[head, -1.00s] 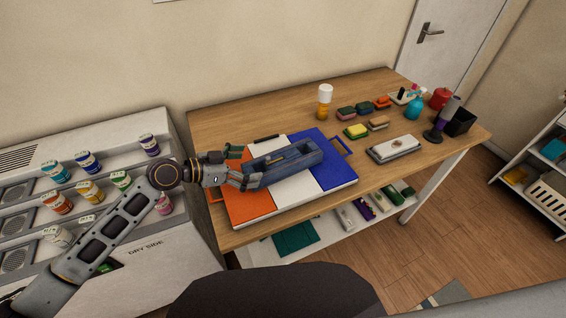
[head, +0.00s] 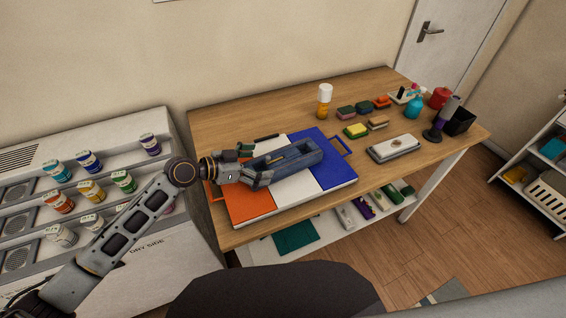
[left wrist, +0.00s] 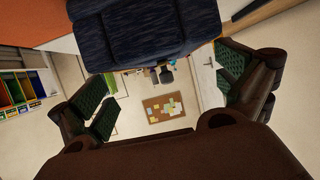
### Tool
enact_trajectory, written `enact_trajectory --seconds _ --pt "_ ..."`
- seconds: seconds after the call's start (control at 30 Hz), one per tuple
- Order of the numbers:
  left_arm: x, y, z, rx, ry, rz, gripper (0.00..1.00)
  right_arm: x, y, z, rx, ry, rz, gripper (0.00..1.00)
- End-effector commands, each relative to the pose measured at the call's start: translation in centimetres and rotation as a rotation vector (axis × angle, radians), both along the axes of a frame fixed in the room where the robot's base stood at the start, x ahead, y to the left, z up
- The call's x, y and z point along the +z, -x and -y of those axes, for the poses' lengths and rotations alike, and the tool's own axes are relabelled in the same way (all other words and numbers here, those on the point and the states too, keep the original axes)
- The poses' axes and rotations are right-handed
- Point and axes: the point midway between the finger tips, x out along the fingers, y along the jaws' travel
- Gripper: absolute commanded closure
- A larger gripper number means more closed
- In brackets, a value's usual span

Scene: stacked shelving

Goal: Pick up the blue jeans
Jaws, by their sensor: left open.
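The blue jeans (head: 292,158) lie folded into a long narrow bundle on an orange, white and blue board (head: 299,186) on the wooden table. My left gripper (head: 254,167) is open at the left end of the jeans, with its fingers to either side of that end. In the left wrist view the dark blue jeans (left wrist: 142,28) fill the top middle, and the green-padded fingers of my left gripper (left wrist: 168,88) stand apart on both sides. I cannot tell whether the fingers touch the cloth. My right gripper is not in view.
Sponges (head: 357,130), an orange bottle (head: 324,101) and a white-topped box (head: 394,147) stand on the table (head: 230,119) beyond the board. Several jars (head: 92,191) sit on the white machine at left. The table's front right is clear.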

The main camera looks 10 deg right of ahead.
Motion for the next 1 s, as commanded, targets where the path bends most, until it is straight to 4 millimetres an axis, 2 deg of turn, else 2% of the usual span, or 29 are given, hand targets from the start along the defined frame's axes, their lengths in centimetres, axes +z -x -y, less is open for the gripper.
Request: enact_trajectory --seconds 0.3,0.6,0.8,1.0 --pt "-0.9 -1.3 1.9 0.000 0.001 0.000 0.00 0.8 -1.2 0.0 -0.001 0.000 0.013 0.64" --pt "-1.8 -2.1 3.6 0.000 0.000 0.000 0.00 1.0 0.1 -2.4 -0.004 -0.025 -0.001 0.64" --pt "-2.0 -2.2 3.8 0.000 0.000 0.000 0.00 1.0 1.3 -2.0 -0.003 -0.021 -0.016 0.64" --pt "-2.0 -2.1 3.8 0.000 0.000 0.000 0.00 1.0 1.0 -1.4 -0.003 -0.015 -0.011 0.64"
